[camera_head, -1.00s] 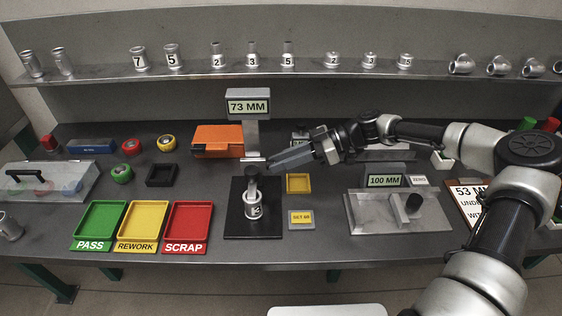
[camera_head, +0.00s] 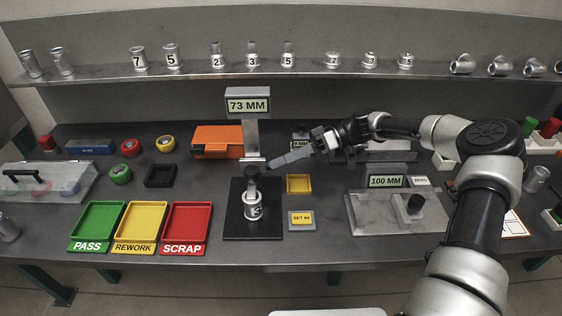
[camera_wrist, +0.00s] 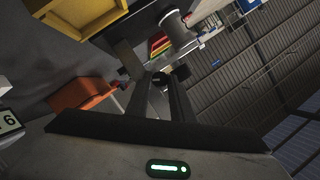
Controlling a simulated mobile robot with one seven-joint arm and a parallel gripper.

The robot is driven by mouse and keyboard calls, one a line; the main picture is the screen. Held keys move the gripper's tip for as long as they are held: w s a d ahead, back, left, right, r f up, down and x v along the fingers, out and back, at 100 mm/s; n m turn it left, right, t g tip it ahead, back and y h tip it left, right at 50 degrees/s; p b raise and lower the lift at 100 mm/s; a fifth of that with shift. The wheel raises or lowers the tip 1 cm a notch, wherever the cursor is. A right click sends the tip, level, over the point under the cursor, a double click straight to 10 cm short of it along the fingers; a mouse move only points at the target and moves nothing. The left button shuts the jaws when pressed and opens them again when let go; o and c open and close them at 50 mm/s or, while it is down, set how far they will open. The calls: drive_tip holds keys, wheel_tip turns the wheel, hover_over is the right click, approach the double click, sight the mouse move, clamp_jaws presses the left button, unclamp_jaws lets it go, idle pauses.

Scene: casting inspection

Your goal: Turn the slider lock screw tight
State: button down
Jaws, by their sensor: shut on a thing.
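The height gauge stands mid-bench with a "73 MM" display (camera_head: 247,105) on a grey column. Its slider (camera_head: 253,160) sits low on the column, above a silver numbered casting (camera_head: 253,207) on the black base plate (camera_head: 237,230). My gripper (camera_head: 272,162) reaches in from the right, its fingertips at the slider's right side. In the wrist view, my gripper (camera_wrist: 163,82) has its fingers close together around a small dark part at the tips, which I take for the lock screw. The fingers mostly hide the screw.
Green, yellow and red trays (camera_head: 187,222) lie left of the gauge. A small yellow tray (camera_head: 299,184) and a "SET 40" block (camera_head: 301,220) lie right. A "100 MM" gauge (camera_head: 386,182) stands further right.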

idle(0.3)
drive_tip(key=c, duration=1.5)
unclamp_jaws()
drive_tip(key=shift+c, duration=0.2)
drive_tip(key=shift+d, duration=0.1)
drive_tip(key=v, duration=1.7)
drive_tip(key=shift+w+d+r, duration=0.1)
drive_tip(key=shift+d, duration=0.05)
